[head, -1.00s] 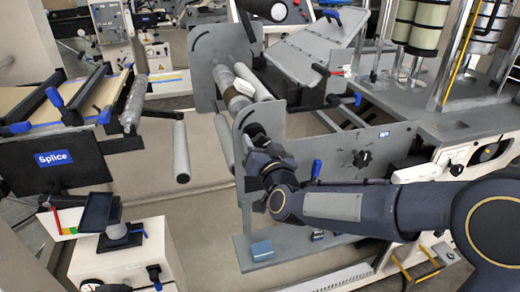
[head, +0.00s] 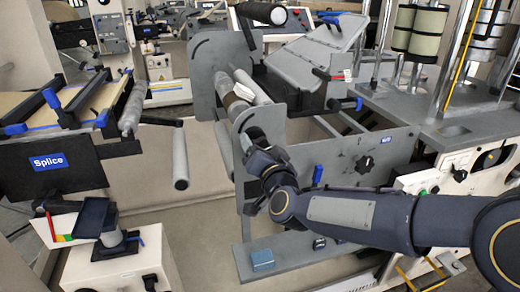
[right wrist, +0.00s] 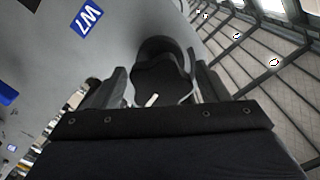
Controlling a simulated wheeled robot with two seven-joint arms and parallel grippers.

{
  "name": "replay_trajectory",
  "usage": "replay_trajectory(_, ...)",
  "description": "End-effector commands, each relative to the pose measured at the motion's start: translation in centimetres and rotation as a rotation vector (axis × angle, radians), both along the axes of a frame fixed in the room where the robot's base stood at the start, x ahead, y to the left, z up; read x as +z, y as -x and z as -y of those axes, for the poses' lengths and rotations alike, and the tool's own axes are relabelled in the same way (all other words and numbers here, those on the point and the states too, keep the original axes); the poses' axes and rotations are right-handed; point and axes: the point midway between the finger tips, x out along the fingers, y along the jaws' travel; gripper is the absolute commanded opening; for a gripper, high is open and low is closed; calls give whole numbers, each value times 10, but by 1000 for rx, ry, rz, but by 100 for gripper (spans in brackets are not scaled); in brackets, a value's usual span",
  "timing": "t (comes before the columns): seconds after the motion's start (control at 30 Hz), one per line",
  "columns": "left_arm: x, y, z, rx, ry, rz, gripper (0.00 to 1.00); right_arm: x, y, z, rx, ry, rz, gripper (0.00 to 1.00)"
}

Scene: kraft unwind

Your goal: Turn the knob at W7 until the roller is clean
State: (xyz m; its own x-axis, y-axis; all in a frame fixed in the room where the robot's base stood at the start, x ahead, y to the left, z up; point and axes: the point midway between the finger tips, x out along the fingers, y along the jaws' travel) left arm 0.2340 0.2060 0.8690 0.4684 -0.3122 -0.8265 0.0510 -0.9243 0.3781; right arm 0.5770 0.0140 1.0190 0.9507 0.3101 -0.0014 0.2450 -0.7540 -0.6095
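The black knob (right wrist: 160,72), with a white mark on its face, sits on a grey plate beside the blue W7 label (right wrist: 88,18) in the right wrist view. My right gripper (right wrist: 158,88) has one finger on each side of it and the knob fills the gap, so it looks shut on it. In the head view my right gripper (head: 256,150) reaches the near grey plate and hides most of the knob. Behind that plate lies a roller (head: 241,91), grey-brown with a dark stretch; its near end is hidden. My left gripper is out of view.
A front panel (head: 345,160) with another black knob (head: 364,165) stands right of my gripper. A blue lever (head: 317,174) rises close to my forearm. The Splice table (head: 48,162) is at left.

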Motion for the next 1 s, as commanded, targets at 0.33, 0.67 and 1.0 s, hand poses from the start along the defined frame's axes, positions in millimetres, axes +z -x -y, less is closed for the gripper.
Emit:
replay_trajectory(0.33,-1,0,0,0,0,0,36,0,2,1,0,0,2,75)
replay_trajectory(0.67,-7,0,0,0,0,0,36,1,37,12,0,-1,3,75)
replay_trajectory(1.0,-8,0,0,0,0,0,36,0,66,22,-1,0,2,75)
